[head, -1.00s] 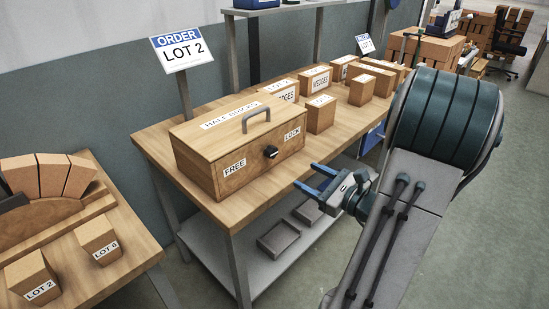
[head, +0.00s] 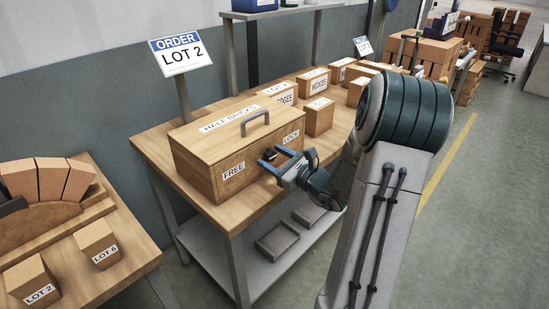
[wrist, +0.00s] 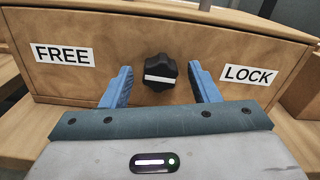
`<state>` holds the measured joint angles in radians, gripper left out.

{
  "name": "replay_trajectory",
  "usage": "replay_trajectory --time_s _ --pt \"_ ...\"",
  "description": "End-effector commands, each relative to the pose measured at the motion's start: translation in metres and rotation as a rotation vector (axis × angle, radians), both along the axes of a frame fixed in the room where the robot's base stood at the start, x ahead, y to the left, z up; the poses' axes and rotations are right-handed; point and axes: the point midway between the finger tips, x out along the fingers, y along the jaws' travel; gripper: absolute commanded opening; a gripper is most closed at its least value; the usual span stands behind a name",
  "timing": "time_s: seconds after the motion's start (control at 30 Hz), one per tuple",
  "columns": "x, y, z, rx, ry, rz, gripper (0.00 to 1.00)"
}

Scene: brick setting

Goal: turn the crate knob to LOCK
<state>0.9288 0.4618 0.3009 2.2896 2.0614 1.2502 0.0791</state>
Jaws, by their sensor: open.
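The wooden crate (head: 215,172) stands on the bench, its lid marked HALF BRICKS with a grey handle (head: 255,120). Its front carries a FREE label (wrist: 62,55) at left and a LOCK label (wrist: 248,75) at right. The black knob (wrist: 159,74) sits between the labels. In the head view my gripper (head: 274,158) is at the crate front and partly hides the knob.
Several labelled boxes (head: 319,118) stand on the bench right of and behind the crate. An ORDER LOT 2 sign (head: 180,54) rises behind it. A second table (head: 130,248) with bricks is at left. Grey trays (head: 277,242) lie on the lower shelf.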

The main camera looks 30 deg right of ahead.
Motion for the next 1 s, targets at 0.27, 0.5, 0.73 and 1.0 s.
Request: replay_trajectory --time_s 0.27,0.5,0.73,1.0 --pt "0.0009 0.0003 -0.0001 0.000 0.000 0.000 0.53" --pt "0.0008 0.0003 0.0000 0.000 0.000 0.000 0.10" --pt "0.0006 0.0003 0.0008 0.023 0.009 0.001 0.10" --pt "0.0005 0.0006 0.0032 0.154 0.056 0.001 0.11"
